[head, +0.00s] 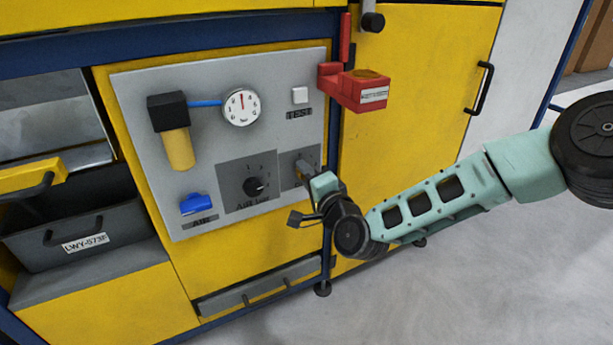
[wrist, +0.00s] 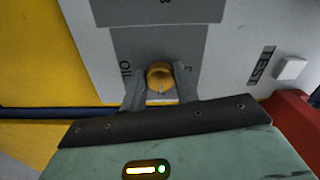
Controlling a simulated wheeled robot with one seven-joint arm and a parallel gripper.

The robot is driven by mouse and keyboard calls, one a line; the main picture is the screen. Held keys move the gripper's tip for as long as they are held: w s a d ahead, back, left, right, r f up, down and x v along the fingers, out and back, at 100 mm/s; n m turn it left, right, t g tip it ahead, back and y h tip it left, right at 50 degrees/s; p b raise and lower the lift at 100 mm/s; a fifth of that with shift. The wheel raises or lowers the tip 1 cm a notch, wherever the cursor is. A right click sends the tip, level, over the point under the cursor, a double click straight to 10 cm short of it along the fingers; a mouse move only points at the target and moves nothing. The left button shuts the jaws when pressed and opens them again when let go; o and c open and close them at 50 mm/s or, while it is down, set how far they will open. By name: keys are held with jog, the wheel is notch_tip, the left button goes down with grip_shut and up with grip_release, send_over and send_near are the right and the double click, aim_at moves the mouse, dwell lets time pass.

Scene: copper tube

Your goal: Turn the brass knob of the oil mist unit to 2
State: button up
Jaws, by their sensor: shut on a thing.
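The brass knob (wrist: 160,76) shows in the wrist view on a dark grey plate (wrist: 130,45), with part of the lettering "OIL" beside it. A short pale mark shows on the knob's lower edge. My gripper (wrist: 159,80) has one finger on each side of the knob and is shut on it. In the head view my gripper (head: 303,172) reaches the right-hand dark plate of the grey panel (head: 150,95) and hides the knob. The scale numbers around the brass knob cannot be read.
A black knob (head: 253,186) on its own plate sits just left. A gauge (head: 241,107), a white TEST button (head: 299,95) and a blue valve handle (head: 198,204) share the panel. A red holder (head: 360,90) juts out at upper right, near my arm.

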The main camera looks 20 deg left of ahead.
jog(key=o, duration=1)
jog(key=shift+c, duration=0.2)
jog(key=p+v, duration=0.4)
jog(key=v, duration=1.3)
jog(key=shift+s, duration=0.2)
jog(key=shift+d, duration=0.1)
